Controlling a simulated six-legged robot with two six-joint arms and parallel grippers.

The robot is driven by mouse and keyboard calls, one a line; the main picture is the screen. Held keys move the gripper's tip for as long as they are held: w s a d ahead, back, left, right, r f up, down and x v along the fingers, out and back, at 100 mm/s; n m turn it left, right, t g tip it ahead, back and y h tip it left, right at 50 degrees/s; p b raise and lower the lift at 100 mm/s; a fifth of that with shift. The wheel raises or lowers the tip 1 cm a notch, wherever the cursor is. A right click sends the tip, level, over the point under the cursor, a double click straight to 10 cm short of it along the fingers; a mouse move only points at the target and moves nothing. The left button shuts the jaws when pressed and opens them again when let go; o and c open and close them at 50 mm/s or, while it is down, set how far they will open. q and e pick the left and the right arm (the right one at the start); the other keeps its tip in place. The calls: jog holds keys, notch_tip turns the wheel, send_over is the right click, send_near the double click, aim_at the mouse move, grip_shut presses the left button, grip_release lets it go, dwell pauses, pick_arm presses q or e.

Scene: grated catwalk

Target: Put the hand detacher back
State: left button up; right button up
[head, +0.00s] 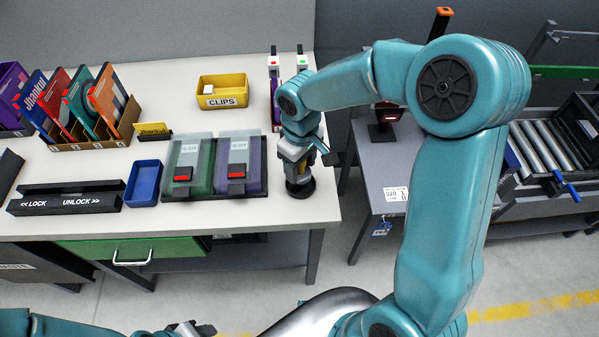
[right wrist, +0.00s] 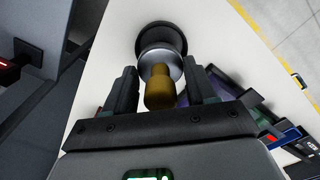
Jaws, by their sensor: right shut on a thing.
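The hand detacher (right wrist: 160,84) has a brass-coloured grip, a silver collar and a round black base. In the head view its black base (head: 300,188) shows below my right gripper (head: 298,168), over the front right corner of the white table. My right gripper (right wrist: 163,88) has a finger on each side of it and is shut on it. The detacher looks upright; I cannot tell whether its base touches the table top. A grey part of my left gripper (head: 190,329) shows at the bottom edge of the head view, mostly cut off.
Left of the detacher, a black tray holds a green and a purple case (head: 238,165). A blue bin (head: 144,183), a lock/unlock rail (head: 66,198), a yellow clips bin (head: 223,91) and folders (head: 70,105) share the white table (head: 200,222). A grey side table (head: 377,165) stands right, across a gap.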

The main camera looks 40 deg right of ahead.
aim_at(301, 173)
jog(key=f, duration=0.2)
jog(key=shift+s+f, duration=0.3)
jog(key=shift+s, duration=0.05)
jog(key=shift+f, duration=0.3)
jog(key=shift+w+a+f, duration=0.1)
jog(key=shift+w+f, duration=0.05)
jog(key=shift+w, duration=0.15)
jog(key=shift+s+f, duration=0.1)
jog(key=shift+s, duration=0.1)
jog(key=o, duration=1.3)
jog(key=shift+o, duration=0.2)
jog(key=shift+w, duration=0.15)
